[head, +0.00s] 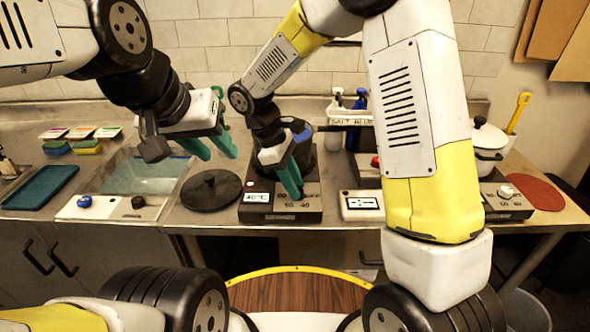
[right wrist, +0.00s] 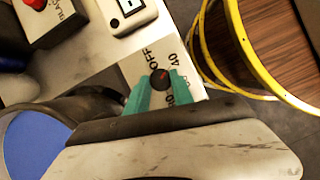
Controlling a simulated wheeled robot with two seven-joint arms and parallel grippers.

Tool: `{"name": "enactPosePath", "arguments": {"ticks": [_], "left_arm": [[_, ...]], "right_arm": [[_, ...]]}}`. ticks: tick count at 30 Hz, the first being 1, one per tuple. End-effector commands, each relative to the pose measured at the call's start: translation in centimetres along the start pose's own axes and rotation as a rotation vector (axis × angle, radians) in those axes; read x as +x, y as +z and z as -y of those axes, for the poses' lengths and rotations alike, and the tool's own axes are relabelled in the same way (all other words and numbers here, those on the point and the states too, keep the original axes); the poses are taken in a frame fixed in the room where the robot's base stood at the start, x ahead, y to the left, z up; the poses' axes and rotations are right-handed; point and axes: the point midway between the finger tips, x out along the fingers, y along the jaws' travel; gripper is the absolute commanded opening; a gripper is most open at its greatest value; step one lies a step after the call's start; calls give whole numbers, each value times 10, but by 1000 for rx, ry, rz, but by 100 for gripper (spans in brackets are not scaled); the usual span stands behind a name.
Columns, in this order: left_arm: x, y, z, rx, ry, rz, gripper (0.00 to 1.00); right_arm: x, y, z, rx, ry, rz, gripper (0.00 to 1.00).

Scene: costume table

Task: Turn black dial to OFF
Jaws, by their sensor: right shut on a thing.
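The black dial (right wrist: 160,78) sits on a pale panel marked OFF, 40 and 80 in the right wrist view. A small reddish mark shows on it, pointing roughly toward the 40 side. My right gripper (right wrist: 164,88) has its green fingers shut on the dial, one on each side. In the head view my right gripper (head: 291,190) reaches down to the front of a dark hot plate unit (head: 253,215) with a lit display; its fingers hide the dial there. My left gripper (head: 214,149) is open and empty, held above the counter near the sink.
A black round lid (head: 211,190) lies left of the unit. A white display box (head: 361,204) stands to its right. A panel with a blue knob (head: 84,201) and another black knob (head: 138,202) fronts the sink. A white pot (head: 487,140) stands at right.

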Motion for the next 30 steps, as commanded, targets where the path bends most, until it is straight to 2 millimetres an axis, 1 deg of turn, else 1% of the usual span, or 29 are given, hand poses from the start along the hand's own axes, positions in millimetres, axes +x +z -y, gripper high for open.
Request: {"name": "enactPosePath", "arguments": {"ticks": [8,30], "left_arm": [[0,0,0,0,0,0,36],[0,0,0,0,0,0,36]], "right_arm": [[0,0,1,-124,53,1,0],[1,3,5,-732,304,1,0]]}}
